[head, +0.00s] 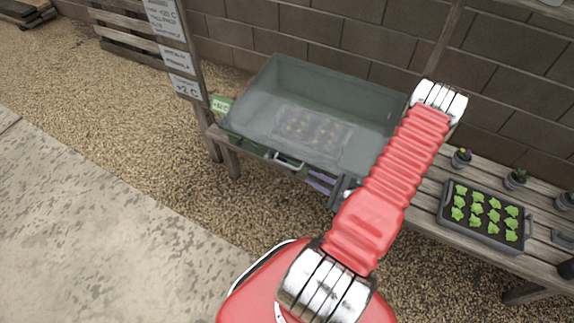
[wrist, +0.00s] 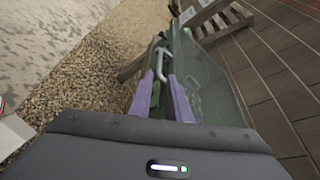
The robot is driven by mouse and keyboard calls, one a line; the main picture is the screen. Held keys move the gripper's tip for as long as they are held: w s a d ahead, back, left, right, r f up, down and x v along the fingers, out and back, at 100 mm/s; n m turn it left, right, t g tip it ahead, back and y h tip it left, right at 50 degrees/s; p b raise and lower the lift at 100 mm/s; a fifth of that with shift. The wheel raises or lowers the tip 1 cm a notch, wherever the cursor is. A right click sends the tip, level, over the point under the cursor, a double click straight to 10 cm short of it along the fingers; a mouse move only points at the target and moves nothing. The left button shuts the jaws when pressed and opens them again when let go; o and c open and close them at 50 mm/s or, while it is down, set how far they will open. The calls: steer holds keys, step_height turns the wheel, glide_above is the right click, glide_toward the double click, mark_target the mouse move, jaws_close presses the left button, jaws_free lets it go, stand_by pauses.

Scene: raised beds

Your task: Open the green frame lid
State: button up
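The green frame (head: 385,118) stands on a wooden bench, with a hazy see-through lid (head: 255,118) that looks shut over it. A silver handle (head: 287,161) is on the lid's front edge. A dark tray of small plants (head: 312,128) shows through the lid. My gripper (head: 310,179), with purple fingers, is just right of the handle, partly hidden by my arm. In the wrist view its fingers (wrist: 160,78) are apart, and the handle (wrist: 162,60) lies just beyond or between the tips. I cannot tell whether they touch it. The lid (wrist: 210,80) also shows there, on the right.
A seedling tray (head: 483,215) and small pots (head: 514,179) stand on the bench (head: 430,222) at right. A post with signs (head: 178,60) rises at left, beside a green label (head: 221,104). A block wall (head: 325,35) is behind. Gravel (head: 130,135) in front is clear.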

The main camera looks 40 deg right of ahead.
mark_target(287, 165)
steer(key=shift+x, duration=6.95)
steer(key=shift+a, duration=0.1)
jaws_close()
